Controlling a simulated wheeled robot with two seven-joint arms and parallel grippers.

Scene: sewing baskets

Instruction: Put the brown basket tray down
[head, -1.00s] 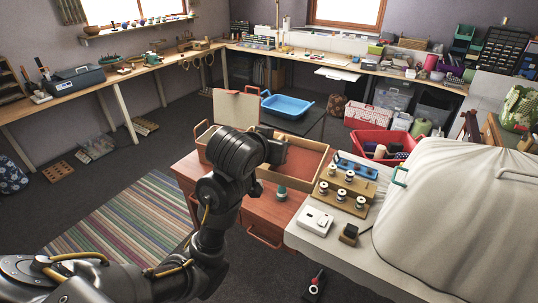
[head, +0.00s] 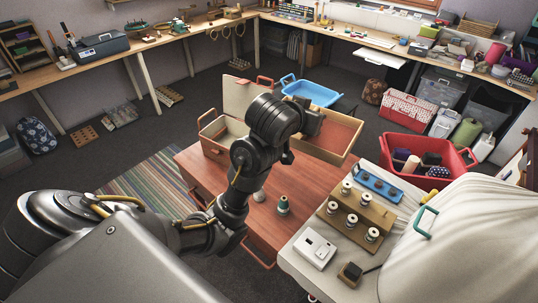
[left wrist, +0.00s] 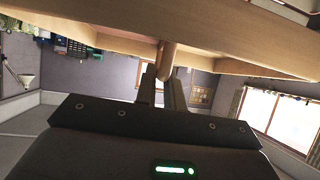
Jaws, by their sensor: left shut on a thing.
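The brown basket tray (head: 322,154) has light wooden walls and a reddish inside. It is in the middle of the head view, at the far right of the red-brown cabinet top (head: 235,190). My left gripper (head: 312,122) is at the tray's left side, and my arm hides part of the tray. In the left wrist view the gripper (left wrist: 165,78) is shut on a wooden handle (left wrist: 168,58) below the tray's wooden body (left wrist: 100,35). I cannot tell whether the tray touches the cabinet. My right gripper is not in view.
An open basket (head: 222,132) with red handles stands left of the tray, and a blue tray (head: 312,92) lies behind. A grey-green spool (head: 283,206) stands on the cabinet. The white table (head: 300,262) with spool racks is at right.

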